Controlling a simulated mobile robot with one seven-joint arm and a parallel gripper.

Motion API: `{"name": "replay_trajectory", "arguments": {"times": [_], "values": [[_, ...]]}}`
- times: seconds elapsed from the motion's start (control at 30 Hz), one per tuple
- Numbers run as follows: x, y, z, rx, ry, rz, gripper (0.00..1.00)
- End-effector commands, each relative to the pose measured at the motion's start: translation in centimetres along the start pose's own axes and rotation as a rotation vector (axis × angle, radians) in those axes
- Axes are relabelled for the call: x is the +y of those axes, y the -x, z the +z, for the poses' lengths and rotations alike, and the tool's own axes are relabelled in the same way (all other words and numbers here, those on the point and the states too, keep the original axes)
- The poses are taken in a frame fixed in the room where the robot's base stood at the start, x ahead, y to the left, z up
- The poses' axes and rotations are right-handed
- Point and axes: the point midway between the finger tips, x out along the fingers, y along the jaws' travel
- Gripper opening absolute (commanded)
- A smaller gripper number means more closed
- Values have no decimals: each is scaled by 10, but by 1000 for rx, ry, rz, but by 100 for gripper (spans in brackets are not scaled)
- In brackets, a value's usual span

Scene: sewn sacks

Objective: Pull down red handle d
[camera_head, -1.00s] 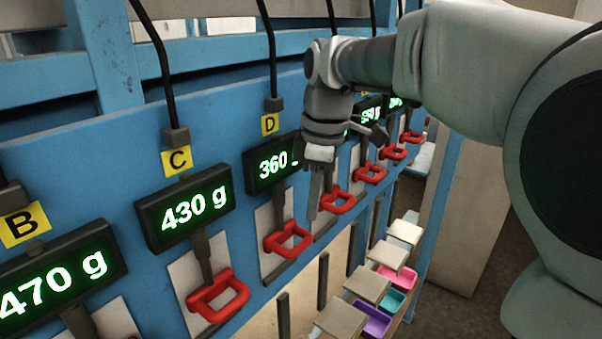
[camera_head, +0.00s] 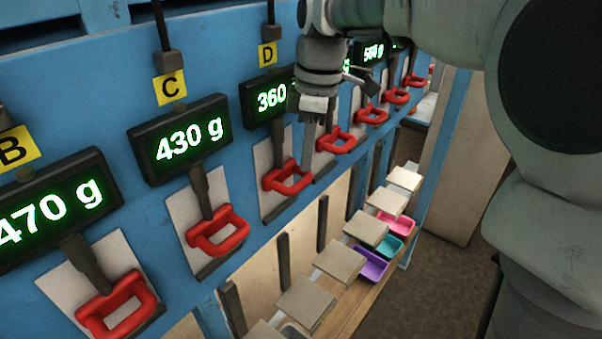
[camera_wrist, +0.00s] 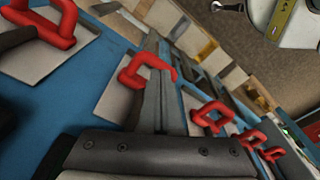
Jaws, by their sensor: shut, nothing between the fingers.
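Red handle D (camera_head: 283,178) is a red loop on a dark lever below the 360 g display (camera_head: 270,98) and the yellow D label (camera_head: 267,54). It sticks out from its pale plate. My gripper (camera_head: 308,170) is shut and empty, pointing down at the right side of this handle. In the wrist view, my gripper's fingers (camera_wrist: 156,88) overlap the right part of red handle D (camera_wrist: 138,72). I cannot tell whether they touch it. The display's right end is hidden behind my wrist.
Red handle C (camera_head: 218,232) is to the left, under the 430 g display (camera_head: 180,140). Another red handle (camera_head: 336,140) is close on the right, with more beyond. Below stand pale square plates (camera_head: 340,260) and coloured trays, including a purple one (camera_head: 371,265).

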Motion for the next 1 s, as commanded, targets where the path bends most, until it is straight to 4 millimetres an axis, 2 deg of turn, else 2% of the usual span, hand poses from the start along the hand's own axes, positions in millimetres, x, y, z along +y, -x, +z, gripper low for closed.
{"name": "replay_trajectory", "arguments": {"times": [0.03, 0.2, 0.7, 1.0], "values": [[0, -14, 0, 0, 1, -1, 0], [0, -30, 0, 0, 0, 0, 0], [0, -35, 0, -1, 0, -3, 0], [-1, -67, 4, -1, 0, -5, 0]]}}
